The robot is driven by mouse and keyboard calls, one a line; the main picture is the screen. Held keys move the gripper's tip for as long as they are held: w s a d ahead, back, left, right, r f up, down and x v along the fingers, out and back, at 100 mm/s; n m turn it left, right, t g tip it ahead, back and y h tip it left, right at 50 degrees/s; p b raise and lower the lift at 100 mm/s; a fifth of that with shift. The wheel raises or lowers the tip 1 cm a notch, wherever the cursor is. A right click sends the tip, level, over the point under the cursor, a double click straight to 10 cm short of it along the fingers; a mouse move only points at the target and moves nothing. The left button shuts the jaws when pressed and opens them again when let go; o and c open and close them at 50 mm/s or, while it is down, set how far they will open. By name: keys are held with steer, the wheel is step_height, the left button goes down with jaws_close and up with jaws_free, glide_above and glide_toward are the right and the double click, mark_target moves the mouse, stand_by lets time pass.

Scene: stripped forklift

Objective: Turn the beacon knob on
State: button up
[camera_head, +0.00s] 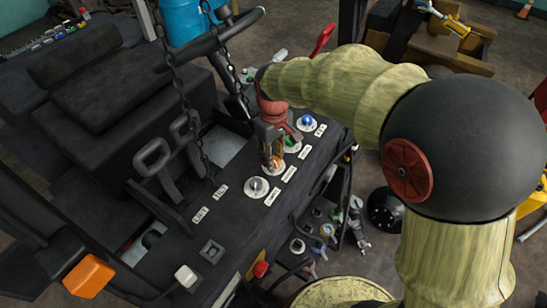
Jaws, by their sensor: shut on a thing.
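A row of round knobs on pale discs runs along the black forklift panel (233,202). From front to back they are a grey knob (257,185), an orange knob (274,163), a green knob (290,141) and a blue knob (306,121). White labels stand beside them, too small to read, so I cannot tell by text which is the beacon. My gripper (272,155) points down over the orange knob and is shut on it. The fingers hide much of that knob, and its turned position cannot be made out.
A hanging chain (189,100) and a dark bar (215,45) are left of my gripper. Black levers (153,160) rise left of the panel. A black seat (100,80) is at the back left. Loose parts (325,232) lie right of the panel.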

steer(key=m, duration=0.3)
steer(key=shift+m+b, duration=0.3)
steer(key=shift+m, duration=0.1)
steer(key=shift+m+b, duration=0.3)
steer(key=shift+m, duration=1.5)
steer(key=o, duration=1.2)
steer(key=shift+c, duration=0.2)
step_height(320, 180, up, 12)
